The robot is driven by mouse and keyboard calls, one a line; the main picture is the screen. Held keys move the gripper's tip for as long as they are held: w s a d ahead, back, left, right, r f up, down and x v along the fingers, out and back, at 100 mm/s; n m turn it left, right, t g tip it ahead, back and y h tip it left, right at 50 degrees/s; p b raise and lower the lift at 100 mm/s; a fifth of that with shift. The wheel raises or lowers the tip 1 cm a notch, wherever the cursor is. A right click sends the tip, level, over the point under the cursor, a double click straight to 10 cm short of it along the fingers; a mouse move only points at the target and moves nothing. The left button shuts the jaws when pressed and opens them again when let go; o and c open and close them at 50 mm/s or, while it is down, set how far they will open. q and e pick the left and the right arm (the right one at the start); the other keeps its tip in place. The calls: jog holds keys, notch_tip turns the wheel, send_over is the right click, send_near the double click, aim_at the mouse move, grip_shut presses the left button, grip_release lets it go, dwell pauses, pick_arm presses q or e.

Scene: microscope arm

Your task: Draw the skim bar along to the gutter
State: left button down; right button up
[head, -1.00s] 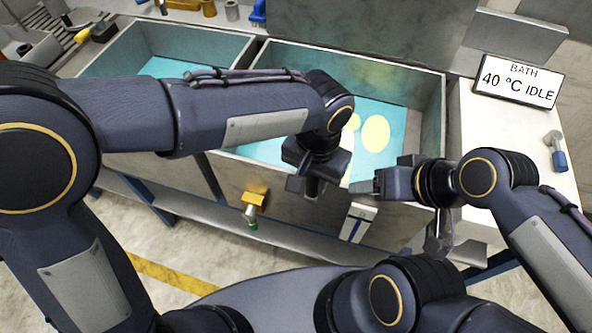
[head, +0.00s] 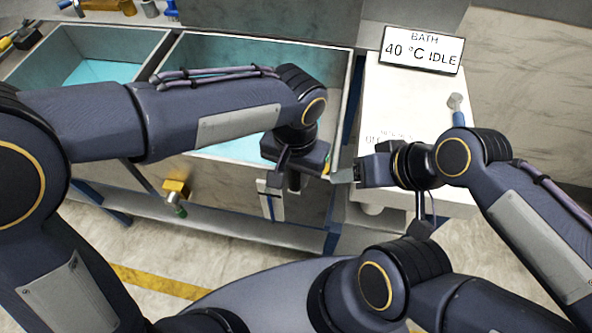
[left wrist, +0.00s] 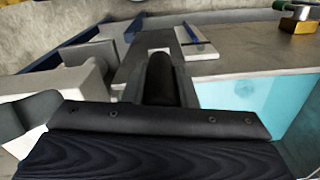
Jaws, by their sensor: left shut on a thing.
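My left gripper (head: 292,176) is shut, low over the front right part of the large tank (head: 352,85), close to its right wall. In the left wrist view a dark rounded grip (left wrist: 160,80) stands upright in front of the gripper, with grey parts around it. I take it for the skim bar's handle; the bar itself is mostly hidden by the gripper and arm. Turquoise water (head: 232,146) shows left of the gripper. I cannot make out the gutter clearly. My right gripper (head: 344,175) is just right of the left one, its finger opening unclear.
A brass tap (head: 176,190) sticks out of the front. A second tank (head: 92,70) lies left.

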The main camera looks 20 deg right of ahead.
pick_arm(q)
jog(key=shift+r, duration=0.1)
jog(key=c, duration=1.2)
grip_release()
jog(key=shift+o, duration=0.2)
notch_tip(320, 180, up, 8)
jog(key=shift+f, duration=0.15)
